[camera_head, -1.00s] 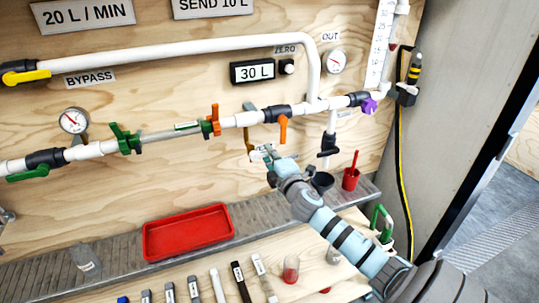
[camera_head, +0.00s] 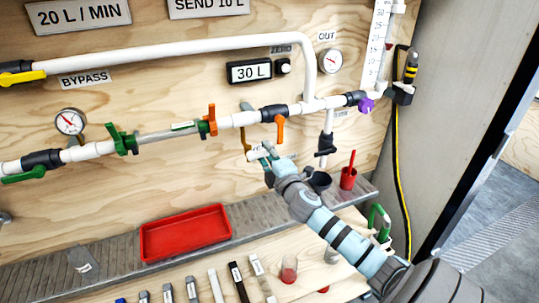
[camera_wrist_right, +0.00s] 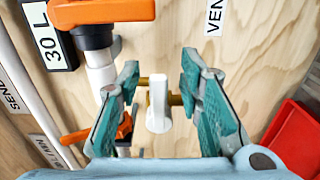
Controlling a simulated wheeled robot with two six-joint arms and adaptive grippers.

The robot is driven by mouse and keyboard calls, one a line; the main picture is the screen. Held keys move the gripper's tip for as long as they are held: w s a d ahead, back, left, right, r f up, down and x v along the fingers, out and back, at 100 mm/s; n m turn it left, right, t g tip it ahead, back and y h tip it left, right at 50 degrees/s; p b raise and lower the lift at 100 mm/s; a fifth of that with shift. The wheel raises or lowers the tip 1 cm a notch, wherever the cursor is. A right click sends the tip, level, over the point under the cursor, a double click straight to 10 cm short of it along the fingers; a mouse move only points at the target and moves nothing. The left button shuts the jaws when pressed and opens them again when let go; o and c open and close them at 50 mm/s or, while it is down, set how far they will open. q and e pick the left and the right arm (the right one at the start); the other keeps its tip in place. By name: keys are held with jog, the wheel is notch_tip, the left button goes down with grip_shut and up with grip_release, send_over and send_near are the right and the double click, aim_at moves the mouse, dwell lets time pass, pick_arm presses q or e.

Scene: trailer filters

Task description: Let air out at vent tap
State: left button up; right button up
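The vent tap shows in the right wrist view as a small white handle (camera_wrist_right: 158,104) on a brass stem, below a partly cut-off label reading "VEN" (camera_wrist_right: 215,24). My right gripper (camera_wrist_right: 160,98) is open, with one teal finger on each side of the white handle. Gaps show between the handle and both fingers. In the head view my right gripper (camera_head: 266,152) is at the wall below the pipe and covers most of the tap. A brass pipe piece (camera_head: 246,140) shows just above it. My left gripper is not in view.
Orange-handled valves (camera_head: 280,128) (camera_wrist_right: 98,12) sit close by on the white pipe. A red tray (camera_head: 186,232) lies on the metal ledge. Several small items lie on the bench below.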

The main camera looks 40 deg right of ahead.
jog(key=v, duration=1.2)
